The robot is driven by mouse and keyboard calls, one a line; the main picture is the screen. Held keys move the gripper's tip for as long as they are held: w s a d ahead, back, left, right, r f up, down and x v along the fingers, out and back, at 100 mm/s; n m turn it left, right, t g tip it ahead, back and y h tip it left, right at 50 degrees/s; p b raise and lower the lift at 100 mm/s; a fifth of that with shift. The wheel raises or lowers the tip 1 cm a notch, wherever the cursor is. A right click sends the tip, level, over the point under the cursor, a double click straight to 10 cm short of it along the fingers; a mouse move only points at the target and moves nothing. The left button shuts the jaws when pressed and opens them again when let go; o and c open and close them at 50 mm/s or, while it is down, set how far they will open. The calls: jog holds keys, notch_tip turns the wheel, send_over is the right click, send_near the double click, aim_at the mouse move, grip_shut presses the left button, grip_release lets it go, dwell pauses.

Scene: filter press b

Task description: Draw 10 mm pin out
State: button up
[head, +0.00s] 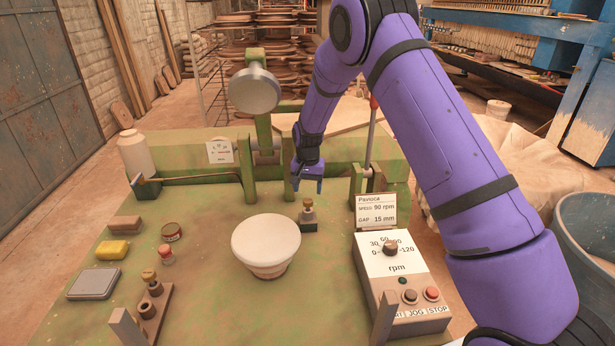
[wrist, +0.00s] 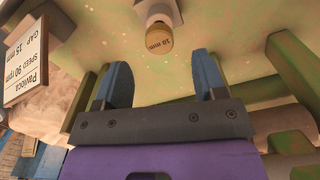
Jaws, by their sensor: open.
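The 10 mm pin (head: 308,204) stands upright in a dark block on the green bench, behind and right of the white bowl. Its brass-coloured knob (wrist: 160,38), marked "10 mm", shows at the top of the wrist view. How deep the pin sits in the block is hidden. My gripper (head: 307,186) is behind and above the pin in the head view. In the wrist view its two blue fingers (wrist: 162,72) are apart with nothing between them. The knob lies beyond the fingertips, roughly centred on the gap, and I see no contact.
The white bowl (head: 266,245) stands in front of the pin. Green posts (head: 247,172) stand behind. A wooden holder with another knobbed pin (head: 150,276) is front left.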

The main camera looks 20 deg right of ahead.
aim_at(308, 200)
jog(key=shift+f, duration=3)
jog(key=shift+c, duration=0.5)
jog(key=c, duration=1)
